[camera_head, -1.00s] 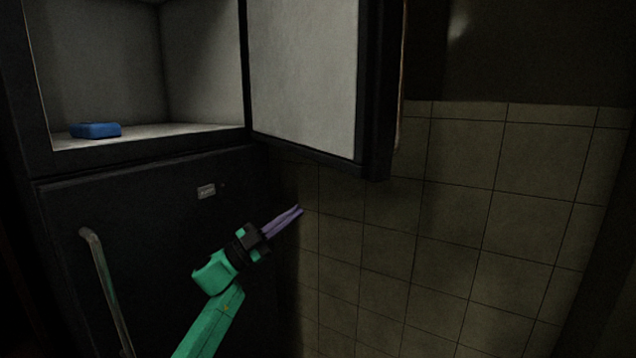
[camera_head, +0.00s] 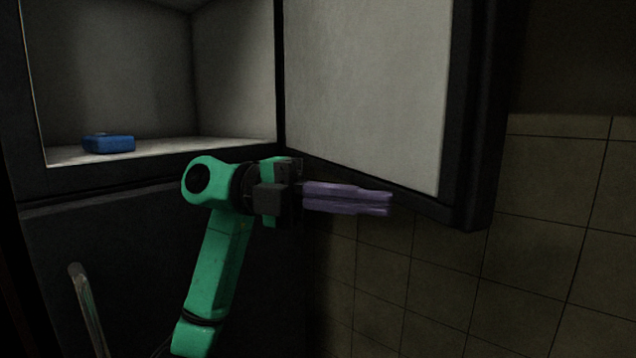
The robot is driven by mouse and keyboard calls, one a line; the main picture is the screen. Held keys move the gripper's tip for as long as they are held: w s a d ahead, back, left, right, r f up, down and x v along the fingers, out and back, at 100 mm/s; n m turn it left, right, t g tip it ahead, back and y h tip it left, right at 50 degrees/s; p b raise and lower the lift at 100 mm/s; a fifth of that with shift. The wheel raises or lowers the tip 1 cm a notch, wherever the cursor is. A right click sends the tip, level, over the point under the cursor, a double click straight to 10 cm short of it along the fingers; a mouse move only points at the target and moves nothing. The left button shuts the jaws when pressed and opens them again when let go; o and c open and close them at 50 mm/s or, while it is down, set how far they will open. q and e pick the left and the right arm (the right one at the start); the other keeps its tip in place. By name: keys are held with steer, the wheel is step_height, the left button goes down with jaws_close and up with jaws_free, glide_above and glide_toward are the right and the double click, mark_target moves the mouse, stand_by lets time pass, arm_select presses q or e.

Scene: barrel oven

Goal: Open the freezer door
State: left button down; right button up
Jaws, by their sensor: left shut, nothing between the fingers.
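The freezer door (camera_head: 365,85) stands wide open, swung out to the right, with its pale inner face and dark rim in view. The freezer compartment (camera_head: 115,60) behind it is open and lit grey inside. My left gripper (camera_head: 388,203) has purple fingers, shut and empty, pointing right. In the picture it lies just below and in front of the door's lower edge; I cannot tell whether it touches the door. The freezer door's handle is not visible. My right gripper is not in view.
A blue box (camera_head: 108,144) lies on the compartment floor at the left. Below is the closed dark lower door (camera_head: 120,235) with a metal handle (camera_head: 88,310) at its left. A tiled wall (camera_head: 545,200) stands at the right.

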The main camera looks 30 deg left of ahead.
mark_target(426, 198)
arm_select(q)
steer(key=shift+w+d+r+p, duration=0.2)
steer(key=shift+w+d+p, duration=0.05)
steer(key=shift+w+d, duration=0.25)
steer(key=shift+w+d+r+p, duration=0.15)
steer(key=shift+w+d+p, duration=0.05)
steer(key=shift+w+d, duration=0.3)
steer(key=shift+w+d+f, duration=0.1)
steer(key=shift+w+d, duration=0.05)
steer(key=shift+w+f, duration=0.15)
steer(key=shift+w, duration=0.05)
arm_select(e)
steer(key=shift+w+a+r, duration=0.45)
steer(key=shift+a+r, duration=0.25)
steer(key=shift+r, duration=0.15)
arm_select(q)
steer(key=shift+w, duration=0.15)
steer(key=w+d+n+t+y+p, duration=0.2)
steer(key=w+d+n+t+p, duration=0.2)
steer(key=w, duration=1)
steer(key=d+t+p, duration=0.1)
steer(key=d+p, duration=0.1)
steer(key=d, duration=0.1)
steer(key=shift+d+t, duration=0.4)
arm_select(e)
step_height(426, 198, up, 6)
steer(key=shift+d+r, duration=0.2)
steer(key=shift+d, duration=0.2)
arm_select(q)
steer(key=shift+a, duration=0.1)
